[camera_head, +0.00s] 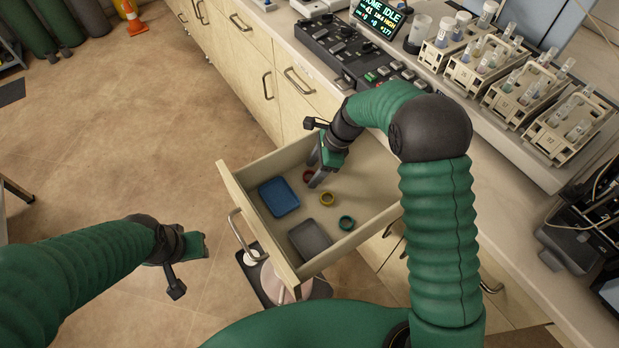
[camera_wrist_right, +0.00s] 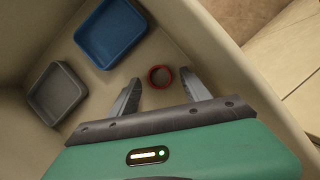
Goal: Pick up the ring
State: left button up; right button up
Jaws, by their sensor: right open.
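In the head view an open drawer (camera_head: 352,241) holds a red ring (camera_head: 308,176), a yellow ring (camera_head: 327,199) and a teal ring (camera_head: 346,223). My right gripper (camera_head: 315,180) reaches down into the drawer beside the red ring and partly hides it. In the right wrist view the red ring (camera_wrist_right: 160,76) lies on the drawer floor, just beyond and between the fingertips of the right gripper (camera_wrist_right: 167,84). The jaws are open and empty. My left gripper (camera_head: 205,246) is out over the floor, left of the drawer, and its fingers are too unclear to tell their state.
A blue tray (camera_head: 278,197) and a grey tray (camera_head: 310,239) lie in the drawer near its front. The drawer walls stand close around my right gripper. A control panel (camera_head: 345,45) and several vial racks (camera_head: 505,85) stand on the counter above. An orange cone (camera_head: 133,17) is far back.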

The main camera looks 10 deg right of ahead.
jog(key=shift+w+a+f, duration=0.1)
jog(key=shift+a+f, duration=0.05)
jog(key=shift+f, duration=0.3)
jog(key=shift+r, duration=0.15)
grip_shut()
jog(key=shift+r, duration=0.1)
jog(key=shift+r, duration=0.2)
notch_tip(320, 180, up, 3)
jog(key=shift+r+p, duration=0.1)
jog(key=shift+p, duration=0.6)
jog(key=s+a, duration=0.2)
jog(key=s, duration=0.3)
jog(key=s+a, duration=0.2)
jog(key=s, duration=0.3)
jog(key=s+a+r+p, duration=0.1)
jog(key=s+a, duration=0.1)
jog(key=s, duration=0.2)
jog(key=shift+s+a+r, duration=0.1)
jog(key=shift+s+a, duration=0.1)
jog(key=shift+s, duration=0.2)
